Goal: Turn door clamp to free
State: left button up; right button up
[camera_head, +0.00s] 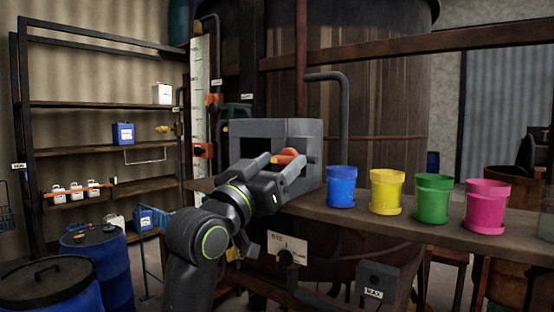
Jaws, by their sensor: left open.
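A grey box-shaped housing (308,130) with a dark opening on its left side stands at the left end of the shelf. An orange knob-like part (288,155) shows at its front; I take it for the door clamp. My left gripper (285,165) is open in front of the housing, with its fingers close to the orange part, one on its left and one below right. I cannot tell whether they touch it. The fingers hide part of the clamp, so its turn position is unclear. My right gripper is out of view.
Blue (341,187), yellow (386,192), green (432,199) and pink (487,206) pots stand in a row on the shelf (395,222), right of the housing. A big vat (390,110) rises behind. Blue drums (105,262) stand lower left. A grey MAX box (378,283) is below the shelf.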

pick_arm(q)
jog(key=c, duration=1)
jog(key=m+g+h+b, duration=0.1)
jog(key=m+b, duration=0.1)
jog(key=m, duration=0.2)
jog(key=m+g+h+b, duration=0.1)
jog(key=m+g+b, duration=0.1)
jog(key=m+b, duration=0.1)
jog(key=m+g+h+b, duration=0.1)
jog(key=m+g+b, duration=0.1)
jog(key=m, duration=0.3)
jog(key=shift+w+a+m+h+b, duration=0.15)
jog(key=shift+a+m+h+b, duration=0.15)
jog(key=shift+b, duration=0.25)
jog(key=m+g, duration=0.1)
jog(key=m, duration=0.2)
jog(key=shift+r+g, duration=0.15)
jog(key=shift+g, duration=0.15)
jog(key=m, duration=0.2)
jog(key=m+g, duration=0.1)
jog(key=m, duration=0.1)
jog(key=shift+r+g+p, duration=0.15)
jog(key=shift+g+p, duration=0.15)
jog(key=shift+p, duration=0.1)
jog(key=shift+m+y+p, duration=0.45)
jog(key=shift+m+y, duration=0.35)
jog(key=shift+m, duration=0.6)
jog(key=shift+g, duration=0.3)
